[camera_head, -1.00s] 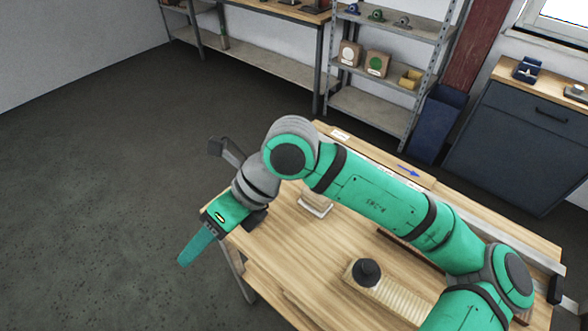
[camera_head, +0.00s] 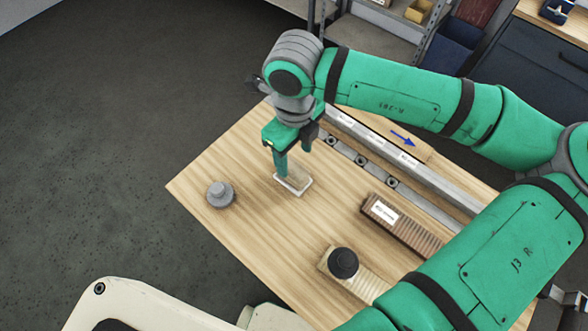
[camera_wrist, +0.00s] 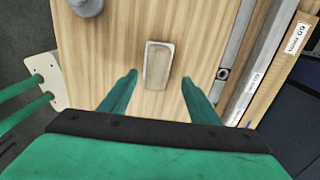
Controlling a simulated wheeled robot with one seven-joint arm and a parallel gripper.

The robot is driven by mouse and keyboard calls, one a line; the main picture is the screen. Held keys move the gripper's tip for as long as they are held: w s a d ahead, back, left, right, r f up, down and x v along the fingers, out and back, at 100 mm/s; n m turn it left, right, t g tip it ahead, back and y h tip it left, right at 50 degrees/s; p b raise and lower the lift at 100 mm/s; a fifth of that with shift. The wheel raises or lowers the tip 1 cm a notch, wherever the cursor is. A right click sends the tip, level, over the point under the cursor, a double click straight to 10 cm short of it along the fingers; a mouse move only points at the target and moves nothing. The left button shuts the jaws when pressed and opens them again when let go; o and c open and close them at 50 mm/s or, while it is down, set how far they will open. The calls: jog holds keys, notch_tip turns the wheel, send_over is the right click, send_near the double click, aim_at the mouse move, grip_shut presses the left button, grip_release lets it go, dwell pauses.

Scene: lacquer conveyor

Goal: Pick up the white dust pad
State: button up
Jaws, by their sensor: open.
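The white dust pad appears to be the small pale rectangular piece (camera_head: 301,186) with a whitish rim and a tan top, lying flat on the wooden table. It also shows in the wrist view (camera_wrist: 158,65), upper middle, lying between the lines of my two fingers. My gripper (camera_head: 293,160) points down over it, fingers spread on either side, open and empty. The fingertips (camera_wrist: 159,78) look above the pad and not touching it, though the exact height is hard to tell. My gripper hides part of the pad in the head view.
A grey round weight-like object (camera_head: 220,195) stands left of the pad. A brown ribbed block with a label (camera_head: 400,224) and a pale ribbed block (camera_head: 365,285) with a black knob (camera_head: 343,263) lie to the right. A metal rail (camera_head: 410,173) runs along the far edge.

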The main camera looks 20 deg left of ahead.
aim_at(293, 168)
jog(key=shift+s+a+f, duration=0.1)
jog(key=shift+f, duration=1.45)
jog(key=shift+s+a+f, duration=0.1)
jog(key=shift+f, duration=1.4)
jog(key=c, duration=1.2)
